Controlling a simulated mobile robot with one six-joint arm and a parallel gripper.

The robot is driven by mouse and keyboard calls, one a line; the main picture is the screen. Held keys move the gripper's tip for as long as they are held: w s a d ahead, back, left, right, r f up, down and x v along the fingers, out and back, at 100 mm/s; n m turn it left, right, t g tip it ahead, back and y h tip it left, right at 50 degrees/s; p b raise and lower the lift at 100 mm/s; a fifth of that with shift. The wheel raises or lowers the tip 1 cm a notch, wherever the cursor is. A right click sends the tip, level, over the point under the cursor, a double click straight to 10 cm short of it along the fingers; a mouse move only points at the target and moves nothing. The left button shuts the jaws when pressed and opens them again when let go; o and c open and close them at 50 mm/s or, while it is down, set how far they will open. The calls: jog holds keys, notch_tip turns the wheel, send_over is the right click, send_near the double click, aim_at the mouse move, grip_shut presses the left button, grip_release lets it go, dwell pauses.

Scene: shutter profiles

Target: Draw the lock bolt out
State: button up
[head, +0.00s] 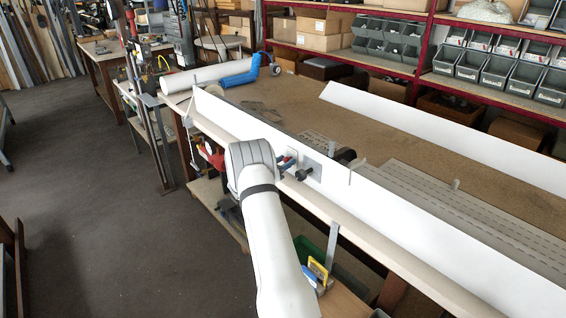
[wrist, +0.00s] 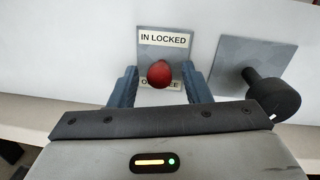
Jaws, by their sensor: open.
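The lock bolt's red round knob (wrist: 160,74) sticks out from a small grey plate (wrist: 183,52) on the white profile. A label on the plate reads "IN LOCKED"; a lower label is partly hidden behind the knob. My gripper (wrist: 159,70) is open, with one blue-grey finger on each side of the knob. A gap shows between each finger and the knob, so they do not look closed on it. In the head view my gripper (head: 287,163) is at the profile's face, largely hidden behind my arm.
Right of the bolt, a grey plate (wrist: 233,52) carries a black knob (wrist: 272,97), close to the right finger. The long white profile (head: 420,205) runs along the bench edge. A second profile (head: 440,130), a blue tool (head: 240,74) and shelves of bins (head: 480,65) lie beyond.

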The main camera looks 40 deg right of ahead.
jog(key=shift+c, duration=0.5)
grip_shut()
